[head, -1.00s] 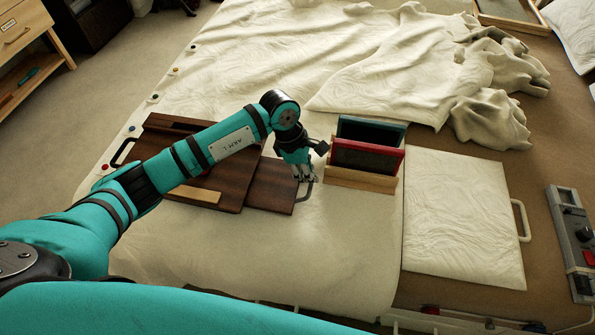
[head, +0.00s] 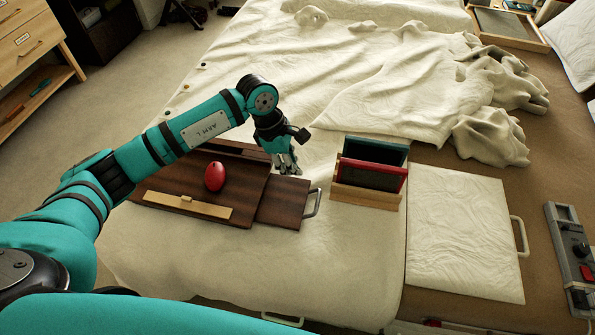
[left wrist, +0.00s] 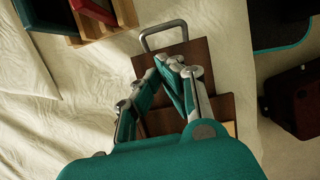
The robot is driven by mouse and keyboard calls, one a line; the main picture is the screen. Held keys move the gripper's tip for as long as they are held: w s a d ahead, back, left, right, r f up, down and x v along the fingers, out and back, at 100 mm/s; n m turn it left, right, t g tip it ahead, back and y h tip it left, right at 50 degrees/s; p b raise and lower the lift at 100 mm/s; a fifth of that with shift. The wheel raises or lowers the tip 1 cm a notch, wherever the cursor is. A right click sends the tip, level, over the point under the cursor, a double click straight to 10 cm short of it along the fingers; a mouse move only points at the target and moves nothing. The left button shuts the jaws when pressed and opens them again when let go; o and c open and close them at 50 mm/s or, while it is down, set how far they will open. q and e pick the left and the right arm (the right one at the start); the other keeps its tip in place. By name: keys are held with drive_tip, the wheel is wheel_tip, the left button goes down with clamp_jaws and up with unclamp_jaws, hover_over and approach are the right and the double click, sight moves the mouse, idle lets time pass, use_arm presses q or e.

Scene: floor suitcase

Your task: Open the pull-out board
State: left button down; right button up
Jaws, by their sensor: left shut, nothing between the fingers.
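The pull-out board (head: 282,203) is a dark brown panel with a grey metal handle (head: 313,203) on its right edge. It sticks out from the right side of a larger dark wooden board (head: 240,194) on the bed. My left gripper (head: 288,167) is shut and empty. In the head view it shows just beyond the panel's far edge, apart from the handle. In the left wrist view the gripper's fingertips (left wrist: 168,62) are in front of the panel, with the handle (left wrist: 162,34) beyond them. My right gripper is not in view.
A red oval object (head: 214,176) and a pale wooden strip (head: 188,206) lie on the larger board. A wooden rack (head: 364,198) with red and teal framed panels stands to the right. A white padded board (head: 465,235) lies further right. Rumpled blanket (head: 400,90) covers the back.

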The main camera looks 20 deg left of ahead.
use_arm(q)
drive_tip(key=c, duration=2)
unclamp_jaws()
drive_tip(key=shift+a+r, duration=0.25)
drive_tip(key=shift+r, duration=0.2)
drive_tip(key=shift+o, duration=1.3)
drive_tip(key=shift+a+r, duration=0.1)
drive_tip(key=shift+r, duration=0.05)
drive_tip(key=shift+o, duration=1.1)
drive_tip(key=shift+d+r+n, duration=0.2)
drive_tip(key=shift+n, duration=0.4)
drive_tip(key=shift+o, duration=0.7)
drive_tip(key=d+r+n+b, duration=0.1)
drive_tip(key=n, duration=0.3)
drive_tip(key=d+r+n, duration=0.1)
drive_tip(key=r+n, duration=0.1)
drive_tip(key=n, duration=0.2)
drive_tip(key=d+r+n+b, duration=0.1)
drive_tip(key=n, duration=0.4)
drive_tip(key=shift+s+r+y+b, duration=0.25)
drive_tip(key=shift+y+b, duration=0.05)
drive_tip(key=n, duration=0.4)
approach(317, 200)
drive_tip(key=x, duration=0.8)
drive_tip(key=shift+s+d+f, duration=0.1)
